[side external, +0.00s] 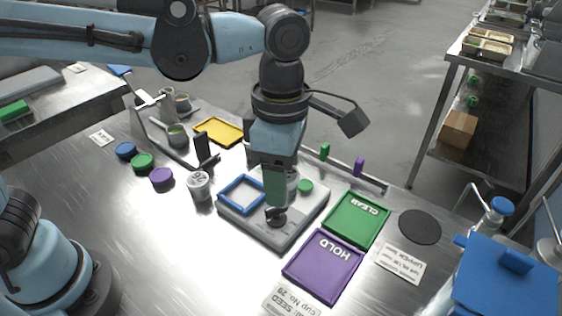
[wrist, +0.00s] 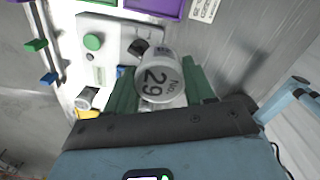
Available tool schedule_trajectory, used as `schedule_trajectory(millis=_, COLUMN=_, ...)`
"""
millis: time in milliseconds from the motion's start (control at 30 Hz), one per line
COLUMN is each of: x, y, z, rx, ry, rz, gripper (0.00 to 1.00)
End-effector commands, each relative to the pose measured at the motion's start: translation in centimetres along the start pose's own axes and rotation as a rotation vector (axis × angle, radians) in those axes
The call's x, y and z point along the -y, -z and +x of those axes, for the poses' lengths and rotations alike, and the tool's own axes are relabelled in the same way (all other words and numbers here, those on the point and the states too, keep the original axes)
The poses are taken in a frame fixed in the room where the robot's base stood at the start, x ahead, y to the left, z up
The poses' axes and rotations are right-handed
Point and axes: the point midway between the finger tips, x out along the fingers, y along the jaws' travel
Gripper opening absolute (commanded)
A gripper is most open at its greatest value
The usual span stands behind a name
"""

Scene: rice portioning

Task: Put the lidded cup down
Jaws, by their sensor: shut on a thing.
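My gripper (side external: 275,190) points down over the grey box with the blue square frame, its green fingers shut on the lidded cup. The green CLEAR tray (side external: 352,220) and the purple HOLD tray (side external: 322,268) lie flat to the right of the box, both empty.
The grey box (side external: 262,232) carries a green button (side external: 305,186), a black knob (side external: 277,216) and a blue frame (side external: 238,207). Another white labelled cup (side external: 199,188) stands left of it. A yellow tray (side external: 219,130), a black disc (side external: 420,226) and a blue-lidded container (side external: 505,280) stand around.

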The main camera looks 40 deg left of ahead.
Motion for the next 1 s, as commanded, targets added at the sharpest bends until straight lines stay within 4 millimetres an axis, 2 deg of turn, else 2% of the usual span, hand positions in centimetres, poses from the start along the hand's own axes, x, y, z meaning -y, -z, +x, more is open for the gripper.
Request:
schedule_trajectory(millis=33, x=-0.4, y=-1.5, z=-0.1, rx=0.0, ry=0.0, rz=0.003, gripper=0.17)
schedule_trajectory(millis=300, x=-1.8, y=-8.5, z=0.7, rx=0.0, ry=0.0, rz=0.002, gripper=0.17)
schedule_trajectory(millis=500, x=-2.1, y=-12.7, z=1.9, rx=0.0, ry=0.0, rz=0.0, gripper=0.17)
schedule_trajectory(millis=633, x=-2.0, y=-14.3, z=2.6, rx=0.0, ry=0.0, rz=-0.001, gripper=0.17)
schedule_trajectory(millis=800, x=-2.3, y=-15.3, z=3.3, rx=0.0, ry=0.0, rz=-0.003, gripper=0.17)
schedule_trajectory(millis=867, x=-2.8, y=-15.3, z=3.7, rx=0.0, ry=0.0, rz=-0.004, gripper=0.17)
schedule_trajectory(millis=1000, x=-5.4, y=-15.1, z=5.2, rx=0.0, ry=0.0, rz=-0.008, gripper=0.17)
